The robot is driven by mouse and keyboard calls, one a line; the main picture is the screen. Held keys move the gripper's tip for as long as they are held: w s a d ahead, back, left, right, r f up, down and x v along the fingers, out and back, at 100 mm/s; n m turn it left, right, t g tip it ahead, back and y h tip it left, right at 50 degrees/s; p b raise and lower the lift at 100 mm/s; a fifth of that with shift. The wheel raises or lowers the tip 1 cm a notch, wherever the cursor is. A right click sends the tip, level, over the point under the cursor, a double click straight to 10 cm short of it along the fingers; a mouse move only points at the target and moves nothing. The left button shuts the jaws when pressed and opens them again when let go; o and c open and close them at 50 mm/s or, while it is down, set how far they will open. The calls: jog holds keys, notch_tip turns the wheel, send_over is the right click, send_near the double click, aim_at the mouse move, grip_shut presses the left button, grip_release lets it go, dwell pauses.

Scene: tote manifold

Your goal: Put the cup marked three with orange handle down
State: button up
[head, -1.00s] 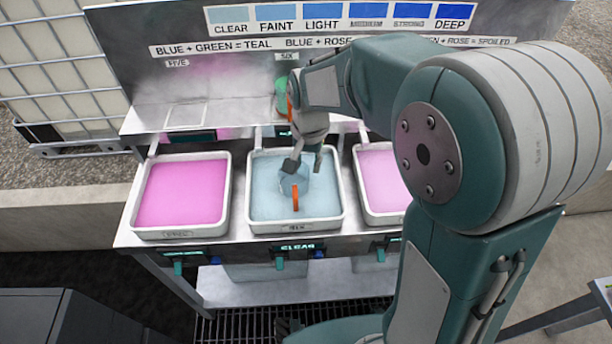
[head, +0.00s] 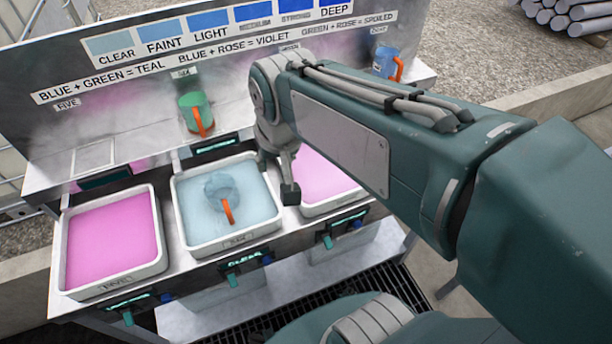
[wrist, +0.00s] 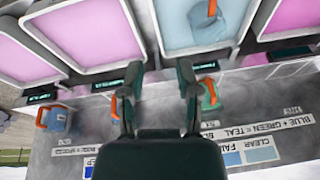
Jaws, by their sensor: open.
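A clear bluish cup with an orange handle (head: 221,188) sits in the pale blue liquid of the middle tote (head: 184,230). No number on it can be read. The cup also shows at the top of the wrist view (wrist: 207,30), apart from the fingers. My gripper (head: 278,178) is open and empty, above the right edge of the middle tote. Its two separate fingers (wrist: 157,95) show in the wrist view with nothing between them.
Pink totes stand left (head: 66,240) and right (head: 330,178) of the middle one. A green cup (head: 192,108) and a blue cup (head: 383,62), both with orange handles, stand on the shelf behind. A lettered back panel (head: 130,75) rises behind it.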

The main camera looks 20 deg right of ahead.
jog(key=s+d+n+t, duration=0.2)
jog(key=s, duration=0.5)
jog(key=shift+s+d+r, duration=0.25)
jog(key=shift+d+r, duration=0.1)
jog(key=shift+d, duration=0.05)
